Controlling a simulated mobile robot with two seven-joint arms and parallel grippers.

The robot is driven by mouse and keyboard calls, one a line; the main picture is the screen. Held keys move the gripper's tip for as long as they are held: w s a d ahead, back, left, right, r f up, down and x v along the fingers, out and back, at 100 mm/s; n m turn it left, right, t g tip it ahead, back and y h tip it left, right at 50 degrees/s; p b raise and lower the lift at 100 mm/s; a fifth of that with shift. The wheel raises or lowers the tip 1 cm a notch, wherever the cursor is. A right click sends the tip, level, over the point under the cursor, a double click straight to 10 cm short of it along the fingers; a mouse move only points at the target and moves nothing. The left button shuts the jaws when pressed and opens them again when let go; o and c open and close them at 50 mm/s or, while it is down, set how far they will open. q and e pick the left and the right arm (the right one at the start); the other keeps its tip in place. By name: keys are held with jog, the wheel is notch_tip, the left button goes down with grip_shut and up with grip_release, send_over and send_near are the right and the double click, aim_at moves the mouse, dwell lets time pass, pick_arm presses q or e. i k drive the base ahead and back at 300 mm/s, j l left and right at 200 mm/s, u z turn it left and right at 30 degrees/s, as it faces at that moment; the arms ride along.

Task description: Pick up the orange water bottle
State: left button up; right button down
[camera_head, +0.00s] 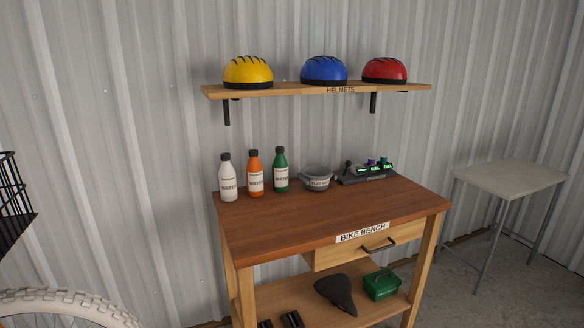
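The orange water bottle (255,174) stands upright at the back left of the wooden bike bench (300,228). It has a dark cap and a white label. A white bottle (227,179) stands close on its left and a green bottle (280,170) close on its right. Neither of my grippers shows in the head view.
A shelf (300,89) with three helmets hangs above. The bench's front top is clear. A bike wheel (70,304) is lower left, a small table (510,176) right.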

aim_at(254, 172)
jog(key=u, duration=0.65)
jog(key=i+l+u, duration=0.1)
jog(key=u, duration=0.3)
jog(key=l+u, duration=0.2)
jog(key=u, duration=0.2)
jog(key=i+l+u, duration=0.1)
jog(key=u, duration=0.25)
jog(key=l+u, duration=0.25)
jog(key=l, duration=0.2)
jog(key=l+u, duration=0.3)
jog(key=l, duration=0.15)
